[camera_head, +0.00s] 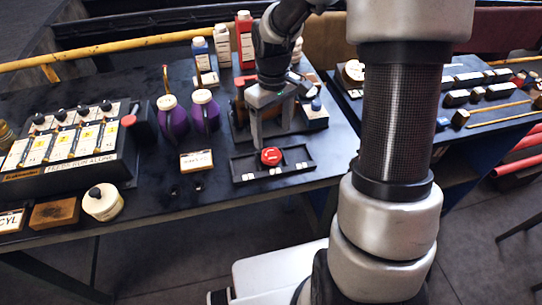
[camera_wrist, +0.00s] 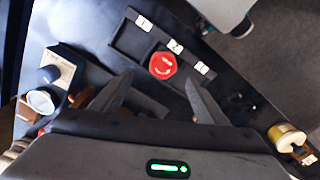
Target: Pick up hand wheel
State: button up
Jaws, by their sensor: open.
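A small red round piece with white marks, which looks like the hand wheel (camera_head: 271,156), sits on a black tray (camera_head: 243,177) near the front edge of the table. In the wrist view the red hand wheel (camera_wrist: 162,65) lies just beyond and between my fingertips, with the tray (camera_wrist: 123,38) around it. My gripper (camera_head: 273,143) points down above and behind the tray. Its two fingers (camera_wrist: 160,75) are spread, with nothing between them. In the head view, the fingertips look close to the wheel, but the exact height gap cannot be told.
Two purple jugs (camera_head: 173,117) and a small label card (camera_head: 196,160) stand left of the tray. A white block with a dark knob (camera_head: 314,115) is at its right. A labelled panel (camera_head: 70,150) fills the left. Bottles (camera_head: 245,40) stand behind my gripper.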

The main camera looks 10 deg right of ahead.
aim_at(271, 154)
notch_tip(271, 154, down, 2)
jog(key=shift+f, duration=0.25)
jog(key=f, duration=0.5)
jog(key=shift+s+a+b, duration=0.15)
jog(key=shift+a+b, duration=0.1)
jog(key=shift+b, duration=0.05)
